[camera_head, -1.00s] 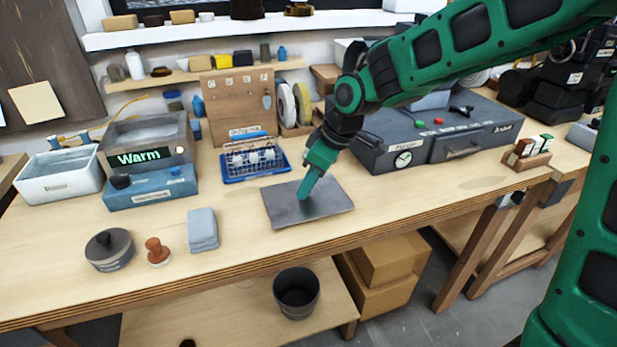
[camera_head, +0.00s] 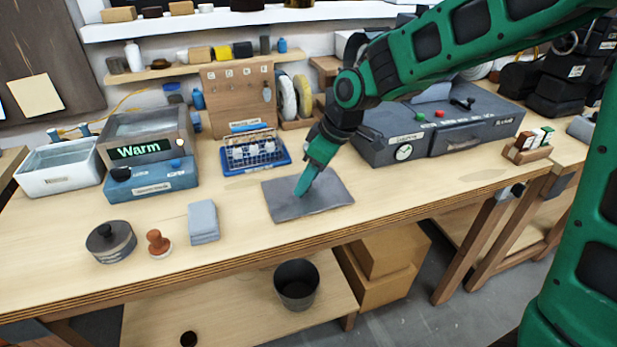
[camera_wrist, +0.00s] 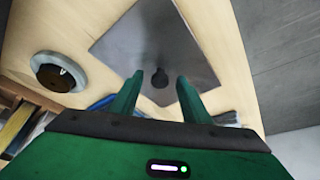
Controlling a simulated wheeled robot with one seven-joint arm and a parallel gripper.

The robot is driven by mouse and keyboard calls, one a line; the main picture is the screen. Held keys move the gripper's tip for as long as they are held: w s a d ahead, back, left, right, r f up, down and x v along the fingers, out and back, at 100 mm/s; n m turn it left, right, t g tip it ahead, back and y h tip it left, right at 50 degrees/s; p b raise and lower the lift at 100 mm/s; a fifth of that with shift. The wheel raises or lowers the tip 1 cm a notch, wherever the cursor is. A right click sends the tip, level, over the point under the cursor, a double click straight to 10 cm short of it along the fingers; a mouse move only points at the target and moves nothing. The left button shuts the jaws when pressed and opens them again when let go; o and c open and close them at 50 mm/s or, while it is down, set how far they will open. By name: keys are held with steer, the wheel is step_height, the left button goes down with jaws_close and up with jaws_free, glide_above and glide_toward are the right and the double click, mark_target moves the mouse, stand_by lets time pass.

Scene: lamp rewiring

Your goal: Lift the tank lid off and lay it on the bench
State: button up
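The tank lid (camera_head: 328,191), a flat grey metal plate, lies on the bench in front of the blue tray. In the wrist view the lid (camera_wrist: 165,35) shows a small dark knob (camera_wrist: 160,78). My gripper (camera_head: 300,194) is low over the lid. Its fingertips (camera_wrist: 160,80) are spread on either side of the knob, with a gap at each side. The tank (camera_head: 185,146) with the green "Warm" display stands at the back left. Its top looks open, with a liquid-like surface inside.
The blue tray (camera_head: 228,168) stands just behind the lid. A white basin (camera_head: 58,181) is left of the tank. A round pot (camera_head: 110,250), a stamp (camera_head: 159,246) and a grey block (camera_head: 203,225) stand on the front left. A large grey case (camera_head: 480,138) is at right.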

steer(key=v, duration=1)
steer(key=s+d+f+m+h, duration=0.1)
steer(key=s+d+m, duration=0.25)
steer(key=d, duration=0.65)
steer(key=s+d+f+m+h, duration=0.1)
steer(key=s+d+m+h, duration=0.3)
steer(key=d, duration=0.7)
steer(key=s+d+f+m+g, duration=0.1)
steer(key=s+d+f+m, duration=0.1)
steer(key=s+d+m, duration=0.3)
steer(key=s+d+f+m+g+y, duration=0.1)
steer(key=s+d+m, duration=0.5)
steer(key=s, duration=0.8)
steer(key=shift+d+f, duration=0.65)
steer(key=shift+d, duration=0.4)
steer(key=shift+w+f, duration=0.25)
steer(key=shift+w, duration=0.3)
